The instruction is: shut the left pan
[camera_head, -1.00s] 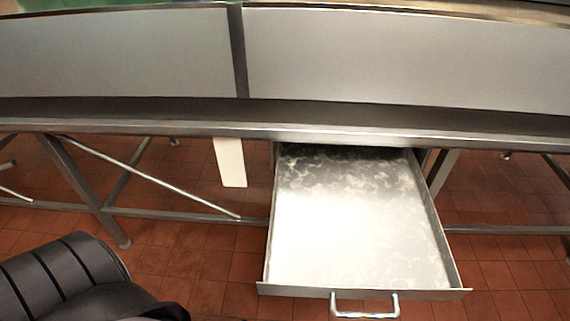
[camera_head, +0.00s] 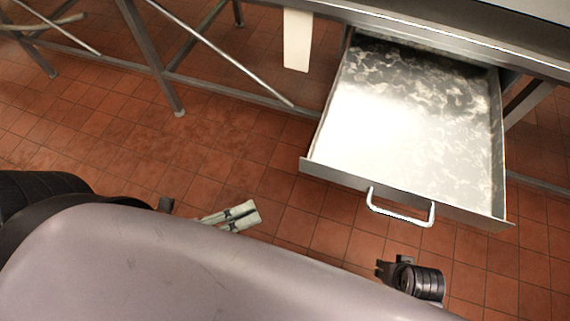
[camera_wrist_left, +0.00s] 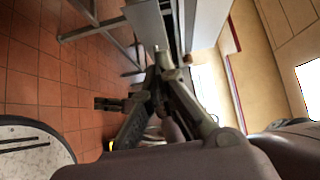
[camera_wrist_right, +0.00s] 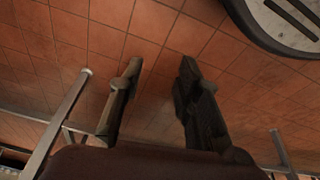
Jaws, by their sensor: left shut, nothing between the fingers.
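The pan (camera_head: 412,110) is a shallow metal drawer with a mottled grey floor, pulled out from under the counter in the head view. Its handle (camera_head: 400,214) is a pale bar on the front wall. My left gripper (camera_head: 250,213) is shut and empty, left of the handle and apart from it. Its fingers also meet in the left wrist view (camera_wrist_left: 163,62). My right gripper (camera_head: 384,268) appears below the handle in the head view, apart from it. The right wrist view shows its fingers (camera_wrist_right: 158,75) spread with only floor tiles between them.
The steel counter frame (camera_head: 160,70) has legs and diagonal braces left of the pan. A white panel (camera_head: 297,40) hangs beside the pan's left side. Red tiled floor (camera_head: 230,140) lies open before the frame.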

